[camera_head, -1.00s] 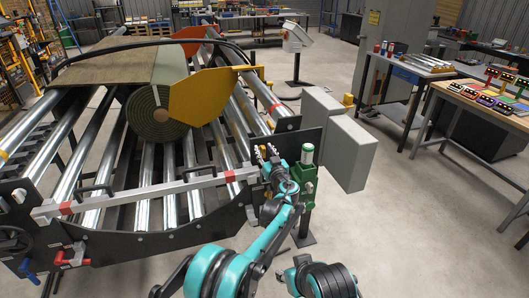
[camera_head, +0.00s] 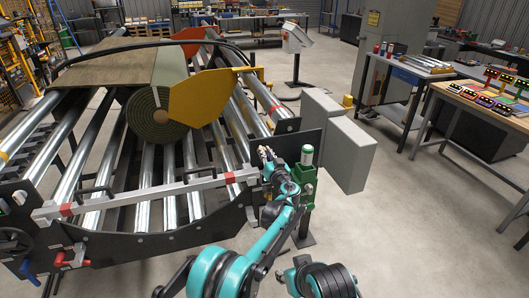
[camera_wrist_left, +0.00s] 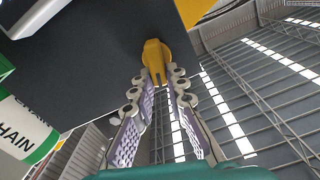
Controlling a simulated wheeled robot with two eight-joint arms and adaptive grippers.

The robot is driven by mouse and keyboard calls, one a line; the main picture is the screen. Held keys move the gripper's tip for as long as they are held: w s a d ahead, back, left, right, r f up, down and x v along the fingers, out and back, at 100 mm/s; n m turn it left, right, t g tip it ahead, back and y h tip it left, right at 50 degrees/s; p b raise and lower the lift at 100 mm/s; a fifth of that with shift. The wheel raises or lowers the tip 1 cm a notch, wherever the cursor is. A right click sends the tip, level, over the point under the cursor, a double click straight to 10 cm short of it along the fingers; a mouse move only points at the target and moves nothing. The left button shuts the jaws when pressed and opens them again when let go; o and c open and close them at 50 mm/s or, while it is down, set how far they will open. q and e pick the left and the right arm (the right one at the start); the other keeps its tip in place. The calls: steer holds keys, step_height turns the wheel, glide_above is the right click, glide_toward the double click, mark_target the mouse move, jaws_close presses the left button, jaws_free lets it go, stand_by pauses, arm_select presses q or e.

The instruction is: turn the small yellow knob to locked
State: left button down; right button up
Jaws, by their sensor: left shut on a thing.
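The small yellow knob (camera_wrist_left: 154,58) sits on a dark panel (camera_wrist_left: 95,60) in the left wrist view, its grip pointing down toward my fingers. My left gripper (camera_wrist_left: 158,84) has its two fingers on either side of the knob's lower part, shut on it. In the head view my left gripper (camera_head: 267,157) is at the dark panel's near side, left of a green post (camera_head: 306,180). I cannot make out the knob there, nor any locked marking.
The green-and-white cylinder lettered CHAIN (camera_wrist_left: 24,125) is close on the left in the wrist view. A grey box (camera_head: 347,153) is right of the panel. The roller frame with a turf roll (camera_head: 158,112) fills the left.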

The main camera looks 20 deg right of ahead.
arm_select(q)
steer(key=shift+d+f+m+p, duration=0.1)
steer(key=shift+d+f+m, duration=0.2)
steer(key=shift+m, duration=2.15)
steer(key=shift+d+f+m+p, duration=0.15)
steer(key=shift+f+m, duration=0.1)
steer(key=shift+m, duration=2.25)
steer(key=shift+d+f+m+p, duration=0.1)
steer(key=shift+d+f+m, duration=0.2)
steer(key=shift+m, duration=2.15)
steer(key=c, duration=1.5)
jaws_free()
steer(key=shift+c, duration=0.2)
